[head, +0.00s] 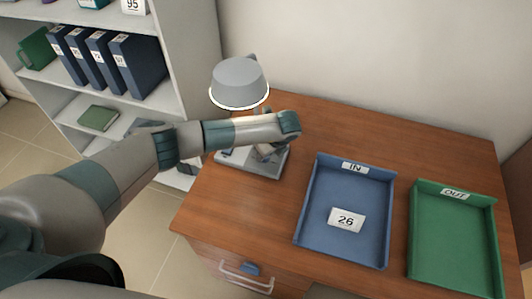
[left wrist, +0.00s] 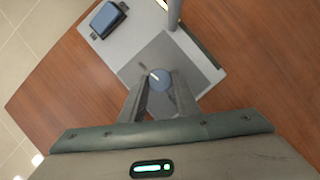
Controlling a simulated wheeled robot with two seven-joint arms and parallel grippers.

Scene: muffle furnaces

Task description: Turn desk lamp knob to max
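The desk lamp stands at the left rear of the wooden desk in the head view, with its grey shade (head: 238,80) and flat grey base (head: 232,163). The left wrist view shows its base (left wrist: 140,55) and a round blue-grey knob (left wrist: 160,79) with a white pointer mark. My left gripper (left wrist: 160,84) points down at the base, its fingers parted on either side of the knob. I cannot tell whether they touch it. In the head view my left wrist hides the knob and fingertips. My right gripper is not in view.
A blue part (left wrist: 110,19) sits on the base's corner. The blue IN tray (head: 318,205), holding a card marked 26 (head: 346,220), and the green OUT tray (head: 425,235) lie to the right. A shelf with binders (head: 140,68) stands at the left. The desk behind the trays is clear.

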